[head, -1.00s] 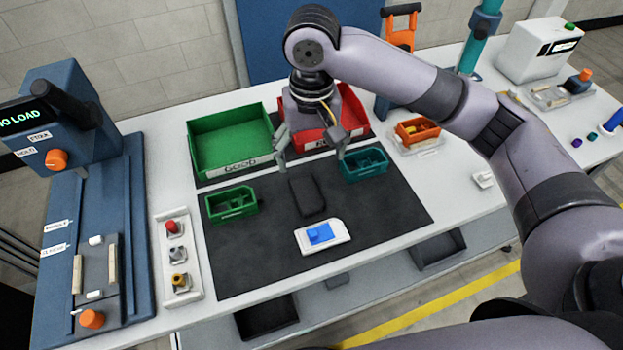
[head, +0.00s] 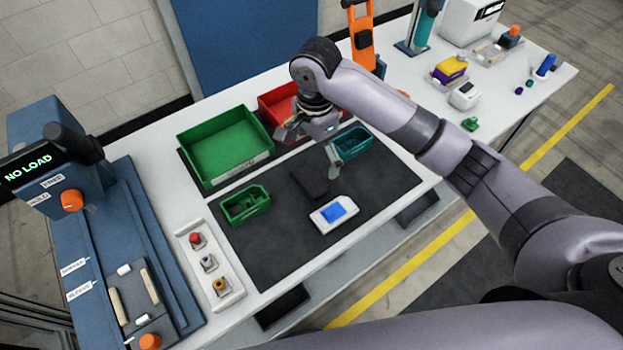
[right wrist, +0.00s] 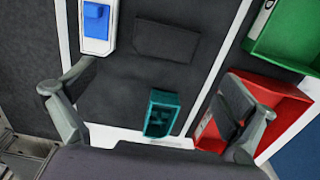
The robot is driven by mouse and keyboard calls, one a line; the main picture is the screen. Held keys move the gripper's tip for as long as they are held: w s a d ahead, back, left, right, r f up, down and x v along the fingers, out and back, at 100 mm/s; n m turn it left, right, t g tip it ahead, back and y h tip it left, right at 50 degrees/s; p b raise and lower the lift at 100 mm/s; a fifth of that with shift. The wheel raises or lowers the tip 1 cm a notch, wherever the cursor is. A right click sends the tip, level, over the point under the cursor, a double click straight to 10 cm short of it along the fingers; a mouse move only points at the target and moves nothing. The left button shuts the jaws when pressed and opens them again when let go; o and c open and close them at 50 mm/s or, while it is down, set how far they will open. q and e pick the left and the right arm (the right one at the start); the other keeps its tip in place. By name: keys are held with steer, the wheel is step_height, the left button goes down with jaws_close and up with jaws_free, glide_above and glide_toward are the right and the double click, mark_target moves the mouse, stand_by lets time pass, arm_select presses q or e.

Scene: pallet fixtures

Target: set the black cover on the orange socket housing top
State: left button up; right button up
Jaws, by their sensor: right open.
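The black cover (head: 310,180) appears to be the flat dark block lying on the dark mat. It also shows in the right wrist view (right wrist: 166,41), hard to tell from the mat. My right gripper (head: 308,150) is open and empty, above the back of the mat, with the cover in front of it. In the right wrist view its fingers (right wrist: 145,98) are spread wide, with the cover beyond them. An orange part (head: 403,94), likely the socket housing, shows only as a sliver behind my right arm. My left gripper is out of view.
A green bin (head: 186,155), a red bin (head: 268,103), a small green bin (head: 229,219) and a teal bin (head: 352,150) surround the cover. A white device with a blue top (head: 334,213) lies just in front. The front-left mat is clear.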

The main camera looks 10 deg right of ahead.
glide_above(312, 179)
steer(key=f, duration=0.4)
steer(key=shift+s+d+p, duration=0.1)
steer(key=shift+s+p, duration=0.1)
steer(key=shift+p, duration=0.1)
steer(key=f+p, duration=0.1)
steer(key=f, duration=0.3)
steer(key=shift+w+f, duration=0.1)
steer(key=shift+w, duration=0.1)
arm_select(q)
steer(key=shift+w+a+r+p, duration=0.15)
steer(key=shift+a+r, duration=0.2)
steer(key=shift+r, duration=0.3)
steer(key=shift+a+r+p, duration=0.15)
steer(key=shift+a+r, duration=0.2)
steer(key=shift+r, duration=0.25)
arm_select(e)
steer(key=shift+f, duration=0.55)
steer(key=shift+c, duration=0.6)
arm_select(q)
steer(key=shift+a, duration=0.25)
arm_select(e)
steer(key=c, duration=1)
steer(key=shift+o, duration=0.2)
steer(key=shift+r, duration=0.1)
